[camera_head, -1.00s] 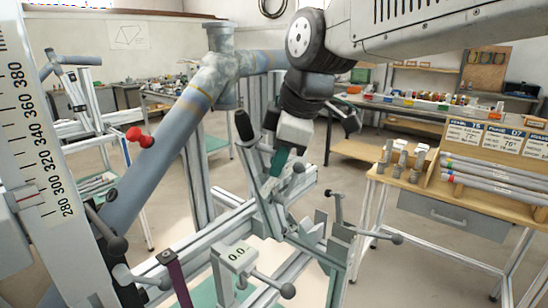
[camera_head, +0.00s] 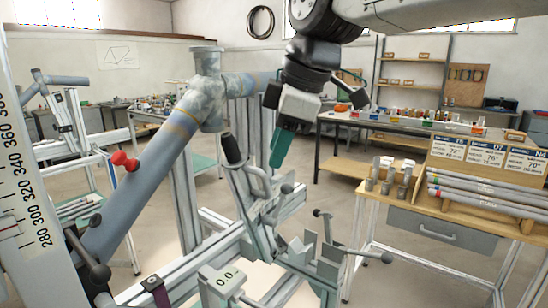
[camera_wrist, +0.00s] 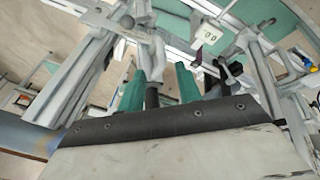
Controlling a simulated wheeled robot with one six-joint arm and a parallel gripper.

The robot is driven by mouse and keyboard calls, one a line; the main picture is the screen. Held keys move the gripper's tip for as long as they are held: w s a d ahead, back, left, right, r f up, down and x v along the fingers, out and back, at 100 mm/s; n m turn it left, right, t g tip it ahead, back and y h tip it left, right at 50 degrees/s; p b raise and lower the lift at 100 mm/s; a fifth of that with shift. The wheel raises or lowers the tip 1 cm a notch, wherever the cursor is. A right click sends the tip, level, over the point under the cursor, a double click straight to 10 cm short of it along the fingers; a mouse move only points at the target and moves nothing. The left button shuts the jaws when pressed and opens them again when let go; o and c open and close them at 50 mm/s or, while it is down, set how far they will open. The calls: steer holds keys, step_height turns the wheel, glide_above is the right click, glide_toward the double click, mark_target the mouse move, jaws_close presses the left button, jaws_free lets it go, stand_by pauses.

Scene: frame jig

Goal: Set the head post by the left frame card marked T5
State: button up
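The frame cards stand on the right bench; the left one, marked T5 (camera_head: 449,147), has print too small to read surely. I cannot tell surely which jig part is the head post. A printed scale (camera_head: 25,190) at the left edge shows marks from 280 upward. My gripper (camera_head: 280,148) has teal fingers, seen above the jig beside a black-handled lever (camera_head: 232,150). In the wrist view the fingers (camera_wrist: 160,85) are apart, with nothing visibly held.
Ball-ended levers (camera_head: 325,225) stick out of the jig's right side. The right bench (camera_head: 480,203) holds tubes and small fittings. Floor shows between jig and bench.

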steer(key=shift+s+a, duration=0.15)
steer(key=shift+a, duration=0.05)
steer(key=c, duration=0.7)
steer(key=s+a+n, duration=0.1)
steer(key=a, duration=0.1)
steer(key=s+a+r, duration=0.1)
steer(key=s+a, duration=0.1)
steer(key=s+a+n, duration=0.1)
steer(key=s+a, duration=0.1)
steer(key=a, duration=0.1)
steer(key=shift+r+n, duration=0.15)
steer(key=shift+n, duration=0.15)
jaws_close()
steer(key=s+a+r+m+t+h, duration=0.2)
steer(key=s+a+r+m+t, duration=0.2)
steer(key=r+m, duration=0.5)
steer(key=w+d+f, duration=0.1)
steer(key=w+f, duration=0.7)
steer(key=w, duration=0.1)
steer(key=shift+w+d, duration=0.25)
steer(key=shift+w, duration=0.15)
